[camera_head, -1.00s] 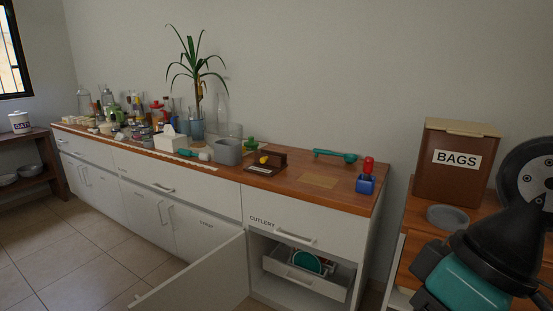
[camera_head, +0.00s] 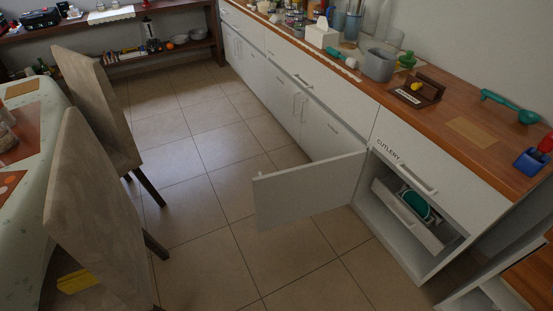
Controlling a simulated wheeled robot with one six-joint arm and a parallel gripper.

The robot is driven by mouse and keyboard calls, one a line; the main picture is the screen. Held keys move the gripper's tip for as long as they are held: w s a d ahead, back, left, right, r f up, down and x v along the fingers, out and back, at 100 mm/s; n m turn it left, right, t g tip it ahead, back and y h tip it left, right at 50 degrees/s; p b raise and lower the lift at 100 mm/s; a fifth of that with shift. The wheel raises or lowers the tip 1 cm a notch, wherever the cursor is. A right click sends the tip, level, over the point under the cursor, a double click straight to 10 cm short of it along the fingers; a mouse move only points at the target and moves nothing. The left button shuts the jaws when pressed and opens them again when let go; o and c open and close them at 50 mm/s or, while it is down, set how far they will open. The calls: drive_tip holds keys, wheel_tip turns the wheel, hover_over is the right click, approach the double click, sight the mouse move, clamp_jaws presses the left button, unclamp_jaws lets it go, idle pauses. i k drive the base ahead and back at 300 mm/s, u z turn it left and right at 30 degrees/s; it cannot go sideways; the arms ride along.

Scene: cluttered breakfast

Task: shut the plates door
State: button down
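The open cabinet door (camera_head: 312,188) stands swung out to the left over the floor, below the counter's right end. Its handle is a small light piece near the free edge; no label can be read on the side I see. The cabinet behind it is open. Inside, an inner drawer (camera_head: 408,213) is pulled partly out and holds a teal round dish (camera_head: 416,205). The drawer above, labelled CUTLERY (camera_head: 388,149), looks shut. My gripper is not in view.
Tiled floor (camera_head: 206,190) is free in front of the door. Two chairs (camera_head: 95,210) and a table (camera_head: 40,125) stand at left. The counter (camera_head: 440,102) holds a grey pot (camera_head: 379,65) and other items. A wooden shelf stands at the back.

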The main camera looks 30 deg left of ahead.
sight(285, 196)
drive_tip(key=u, duration=0.25)
drive_tip(key=i, duration=1)
drive_tip(key=u, duration=0.85)
drive_tip(key=i, duration=0.8)
drive_tip(key=u, duration=0.4)
